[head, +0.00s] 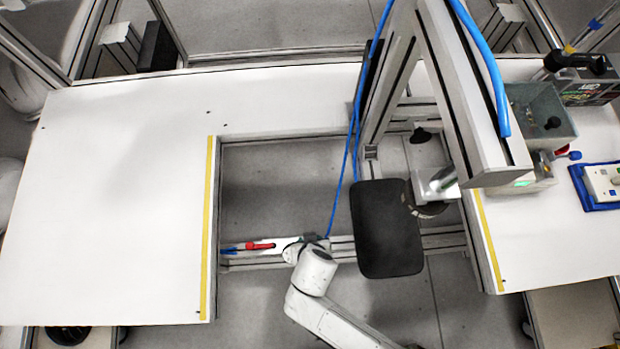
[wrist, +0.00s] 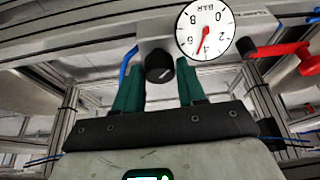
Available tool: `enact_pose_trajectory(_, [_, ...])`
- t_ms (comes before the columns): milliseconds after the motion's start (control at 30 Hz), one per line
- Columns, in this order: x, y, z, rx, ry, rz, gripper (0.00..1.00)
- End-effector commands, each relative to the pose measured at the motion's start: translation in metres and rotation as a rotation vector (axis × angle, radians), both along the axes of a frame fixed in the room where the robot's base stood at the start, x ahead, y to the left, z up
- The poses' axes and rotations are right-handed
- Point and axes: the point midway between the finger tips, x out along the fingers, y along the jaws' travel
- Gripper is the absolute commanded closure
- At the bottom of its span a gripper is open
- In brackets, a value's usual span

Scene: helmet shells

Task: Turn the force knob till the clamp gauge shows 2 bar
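The force knob (wrist: 160,68) is black and round with a pale mark on its face, on a light housing in the wrist view. My gripper (wrist: 157,68) is open, its two green fingers on either side of the knob with gaps showing. I cannot tell how deep the fingers reach. The clamp gauge (wrist: 213,30) has a white dial marked BAR, seen turned over beside the knob. Its red needle points between 4 and 6. In the head view my gripper (head: 308,240) is at the rail, where knob and gauge cannot be made out.
A red lever (wrist: 285,50) sticks out beside the gauge; it also shows in the head view (head: 260,246). A blue hose (head: 340,185) runs down to the rail. A black pad (head: 386,228) stands right of my gripper. The white table (head: 110,200) at left is clear.

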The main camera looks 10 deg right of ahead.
Motion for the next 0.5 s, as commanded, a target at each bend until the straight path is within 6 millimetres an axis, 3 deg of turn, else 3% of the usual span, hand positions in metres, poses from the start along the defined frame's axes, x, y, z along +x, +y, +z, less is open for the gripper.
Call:
enact_pose_trajectory(200, [-0.0001, 0.0009, -0.0001, 0.002, 0.0, 0.001, 0.4])
enact_pose_trajectory(500, [0.0, 0.0031, 0.0001, 0.006, -0.001, 0.004, 0.4])
